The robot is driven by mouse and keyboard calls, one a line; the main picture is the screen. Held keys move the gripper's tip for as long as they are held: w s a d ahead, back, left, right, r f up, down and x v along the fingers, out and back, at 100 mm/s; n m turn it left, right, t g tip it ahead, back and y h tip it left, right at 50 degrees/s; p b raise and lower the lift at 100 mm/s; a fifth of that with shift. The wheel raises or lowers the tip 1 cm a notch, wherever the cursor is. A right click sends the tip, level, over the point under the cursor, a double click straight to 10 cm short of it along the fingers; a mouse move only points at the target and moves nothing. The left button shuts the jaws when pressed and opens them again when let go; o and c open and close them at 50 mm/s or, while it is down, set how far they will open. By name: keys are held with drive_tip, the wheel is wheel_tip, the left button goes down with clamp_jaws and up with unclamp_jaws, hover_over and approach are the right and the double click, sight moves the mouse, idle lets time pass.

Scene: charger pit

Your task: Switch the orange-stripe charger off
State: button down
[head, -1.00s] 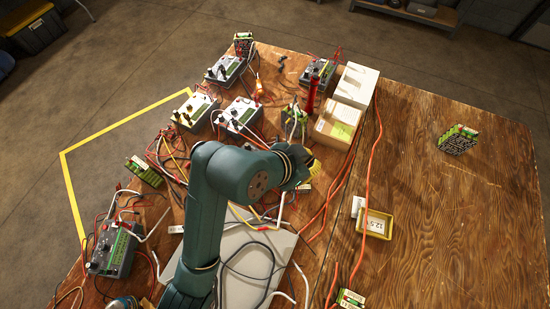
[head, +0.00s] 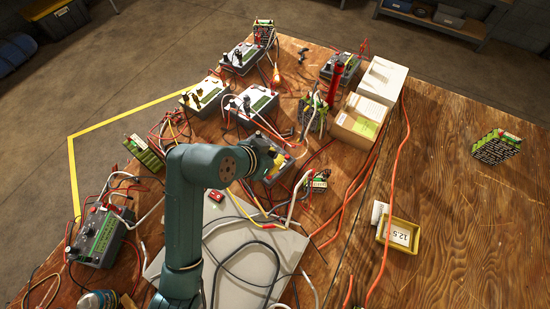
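One charger (head: 98,236) is at the left, another (head: 203,94) at the upper middle with a yellow edge, and a third (head: 254,104) just right of that. More chargers stand at the back (head: 240,57) and at the back right (head: 342,69). I cannot make out for certain which has an orange stripe. My gripper (head: 274,160) is at the table's middle, over or beside a partly hidden grey and yellow unit. Its fingertips are not clear, and I cannot tell whether it touches anything.
Red, black, white and yellow cables tangle around the chargers. A grey panel (head: 225,250) lies at the front. Cardboard boxes (head: 358,120), a red cylinder (head: 334,86) and a yellow tray (head: 386,238) are to the right. The table's right part is mostly clear.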

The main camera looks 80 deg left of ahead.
drive_tip(key=b+x, duration=0.2)
drive_tip(key=x, duration=0.6)
drive_tip(key=shift+s+f+b, duration=0.1)
drive_tip(key=shift+f+b, duration=0.05)
drive_tip(key=shift+b, duration=0.15)
wheel_tip(320, 180, down, 3)
drive_tip(key=shift+s+d+r+b, duration=0.1)
drive_tip(key=shift+s+r+b, duration=0.1)
drive_tip(key=shift+b, duration=0.35)
drive_tip(key=shift+f, duration=0.4)
drive_tip(key=shift+d+r, duration=0.1)
